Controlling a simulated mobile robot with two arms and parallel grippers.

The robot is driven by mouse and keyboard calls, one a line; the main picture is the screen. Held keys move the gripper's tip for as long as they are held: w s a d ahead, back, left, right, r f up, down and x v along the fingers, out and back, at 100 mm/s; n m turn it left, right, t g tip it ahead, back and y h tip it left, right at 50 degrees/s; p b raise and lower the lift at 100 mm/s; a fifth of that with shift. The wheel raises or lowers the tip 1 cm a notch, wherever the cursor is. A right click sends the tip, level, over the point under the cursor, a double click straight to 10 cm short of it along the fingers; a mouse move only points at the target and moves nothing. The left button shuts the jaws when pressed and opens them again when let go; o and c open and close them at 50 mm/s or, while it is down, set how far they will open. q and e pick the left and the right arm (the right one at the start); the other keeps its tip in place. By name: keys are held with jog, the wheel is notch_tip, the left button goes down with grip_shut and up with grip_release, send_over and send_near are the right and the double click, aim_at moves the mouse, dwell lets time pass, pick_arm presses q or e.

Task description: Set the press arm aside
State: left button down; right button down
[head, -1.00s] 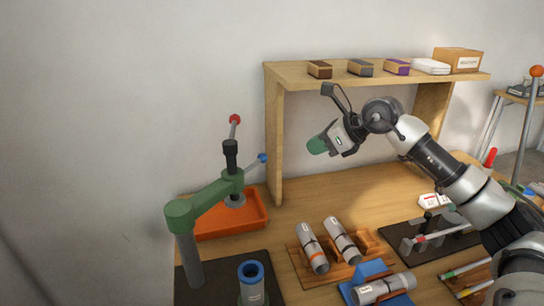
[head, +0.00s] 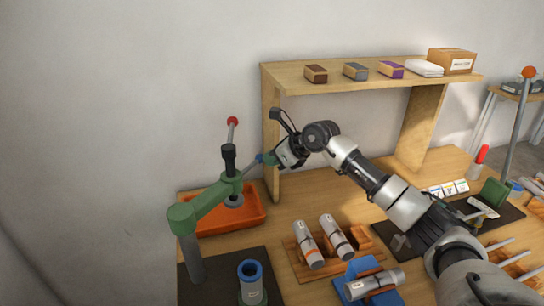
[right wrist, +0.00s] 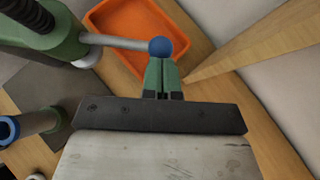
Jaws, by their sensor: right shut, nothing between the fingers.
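The press is a green arm (head: 207,202) on a grey post at the left, with a black spindle (head: 229,158) topped by a red ball (head: 232,121). A lever with a blue ball (head: 259,159) sticks out from it to the right. My right gripper (head: 267,158) is at the blue ball. In the right wrist view its green fingers (right wrist: 161,66) are shut, with their tips right at the blue ball (right wrist: 160,47); I cannot tell whether they touch it. My left gripper is out of view.
An orange tray (head: 252,221) lies behind the press. The shelf's left upright (head: 271,185) is close to my right gripper. Grey cylinders lie in a wooden rack (head: 300,268) and on a blue block (head: 345,290). Boxes line the shelf (head: 290,80).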

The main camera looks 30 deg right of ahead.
jog(key=shift+n+g+y, duration=0.3)
jog(key=shift+n+y, duration=0.1)
jog(key=shift+n, duration=0.2)
jog(key=w, duration=0.1)
jog(key=w+a+b, duration=0.1)
jog(key=w, duration=0.1)
jog(key=w+a+b, duration=0.1)
jog(key=w, duration=0.1)
jog(key=shift+a+r, duration=0.1)
jog(key=shift+r, duration=0.05)
